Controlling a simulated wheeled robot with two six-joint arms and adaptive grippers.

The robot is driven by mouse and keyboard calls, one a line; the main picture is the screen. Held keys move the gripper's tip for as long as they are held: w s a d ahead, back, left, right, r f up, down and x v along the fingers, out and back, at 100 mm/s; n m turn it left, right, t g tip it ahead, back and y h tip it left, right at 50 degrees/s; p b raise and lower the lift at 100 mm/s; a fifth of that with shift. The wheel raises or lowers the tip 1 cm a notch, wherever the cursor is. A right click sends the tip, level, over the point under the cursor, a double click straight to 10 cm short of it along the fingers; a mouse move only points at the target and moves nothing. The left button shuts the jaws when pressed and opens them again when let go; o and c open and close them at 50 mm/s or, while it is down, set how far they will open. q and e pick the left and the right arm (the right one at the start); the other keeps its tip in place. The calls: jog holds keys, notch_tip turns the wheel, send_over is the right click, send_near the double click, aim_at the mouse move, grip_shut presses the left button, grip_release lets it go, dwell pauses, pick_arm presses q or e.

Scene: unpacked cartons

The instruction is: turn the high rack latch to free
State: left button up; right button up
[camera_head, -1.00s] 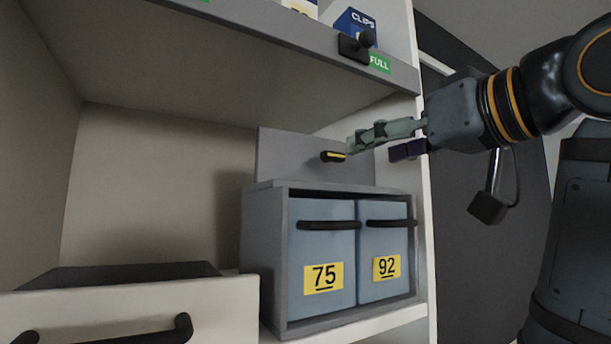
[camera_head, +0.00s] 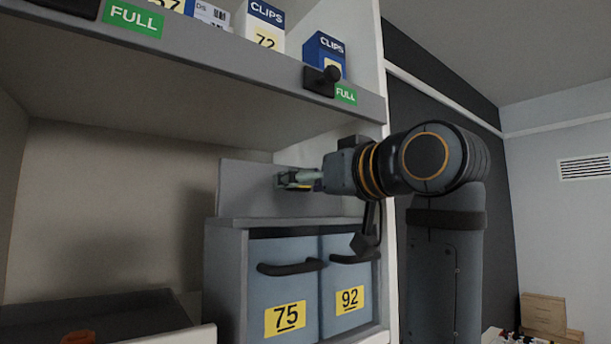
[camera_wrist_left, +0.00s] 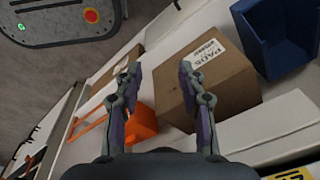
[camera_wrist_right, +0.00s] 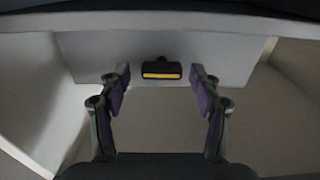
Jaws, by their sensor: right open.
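The rack latch (camera_wrist_right: 161,70) is a short black bar with a yellow stripe. It lies horizontally on a grey upright panel (camera_head: 245,190) above the rack with the two blue-grey drawers. My right gripper (camera_wrist_right: 161,88) is open, with its fingers on either side of the latch in the right wrist view, and the gap between them is empty. In the head view the right gripper (camera_head: 290,179) is at the panel and mostly covers the latch. Contact cannot be told. My left gripper (camera_wrist_left: 160,72) is open and empty, away from the rack, and out of the head view.
Drawers 75 (camera_head: 290,285) and 92 (camera_head: 345,290) have protruding handles below the gripper. A shelf (camera_head: 200,75) with a black knob (camera_head: 325,78) hangs above. In the left wrist view are a cardboard carton (camera_wrist_left: 215,80), an orange object (camera_wrist_left: 142,122) and a blue bin (camera_wrist_left: 280,35).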

jog(key=shift+a, duration=0.1)
jog(key=shift+c, duration=1.4)
jog(key=shift+w+a+f, duration=0.1)
jog(key=shift+c, duration=1.2)
jog(key=c, duration=0.5)
jog(key=shift+c, duration=0.7)
jog(key=shift+f+n+b, duration=0.15)
jog(key=shift+n+b, duration=1.1)
jog(key=shift+n, duration=0.15)
jog(key=n+b, duration=0.3)
jog(key=n, duration=0.2)
jog(key=n+b, duration=0.2)
jog(key=n, duration=0.3)
jog(key=shift+a, duration=0.15)
pick_arm(q)
notch_tip(320, 180, down, 9)
jog(key=s+d+b, duration=0.1)
jog(key=s, duration=0.1)
jog(key=shift+s, duration=0.15)
pick_arm(e)
jog(key=n, duration=0.5)
jog(key=shift+f, duration=0.15)
